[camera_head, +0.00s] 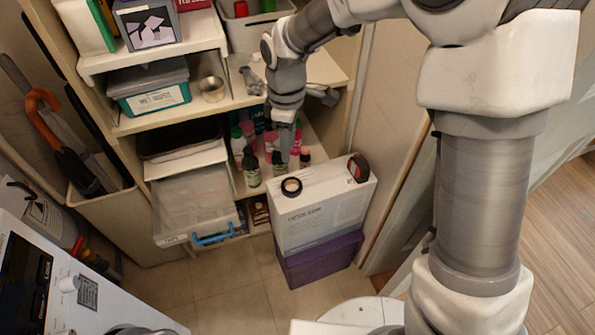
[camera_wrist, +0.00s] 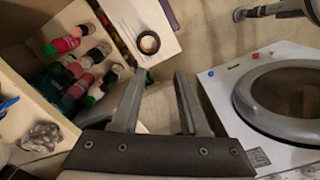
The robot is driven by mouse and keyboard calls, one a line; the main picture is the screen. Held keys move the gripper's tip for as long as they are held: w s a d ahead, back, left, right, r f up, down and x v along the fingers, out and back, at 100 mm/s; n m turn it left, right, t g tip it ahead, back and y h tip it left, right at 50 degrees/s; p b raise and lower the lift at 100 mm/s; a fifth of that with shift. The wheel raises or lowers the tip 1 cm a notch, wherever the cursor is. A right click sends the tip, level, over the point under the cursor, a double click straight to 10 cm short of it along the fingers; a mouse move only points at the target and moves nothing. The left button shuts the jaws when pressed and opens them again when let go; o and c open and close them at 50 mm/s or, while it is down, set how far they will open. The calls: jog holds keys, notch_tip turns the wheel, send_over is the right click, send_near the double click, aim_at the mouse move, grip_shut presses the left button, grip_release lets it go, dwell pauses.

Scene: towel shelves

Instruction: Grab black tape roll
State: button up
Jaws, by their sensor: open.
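The black tape roll (camera_head: 291,187) lies flat on top of a white box (camera_head: 318,218), near its left end. In the wrist view the tape roll (camera_wrist: 148,42) is a dark ring on the white box top, beyond my fingertips. My gripper (camera_wrist: 160,78) is open, with nothing between its fingers. In the head view my gripper (camera_head: 287,148) hangs in front of the shelves, above and behind the tape roll, apart from it.
The white box stands on a purple box (camera_head: 320,260) on the tiled floor. Several bottles (camera_head: 250,165) crowd the shelf just left of it. A clear drawer with a blue handle (camera_head: 195,205) juts out at lower left. A white washing machine (camera_wrist: 265,95) shows at right in the wrist view.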

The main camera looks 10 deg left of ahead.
jog(key=b, duration=0.4)
send_over(289, 192)
notch_tip(289, 192, down, 12)
jog(key=shift+s+r, duration=0.15)
jog(key=shift+r, duration=0.05)
jog(key=f+b, duration=0.3)
jog(key=f, duration=0.3)
jog(key=shift+w+f, duration=0.2)
grip_shut()
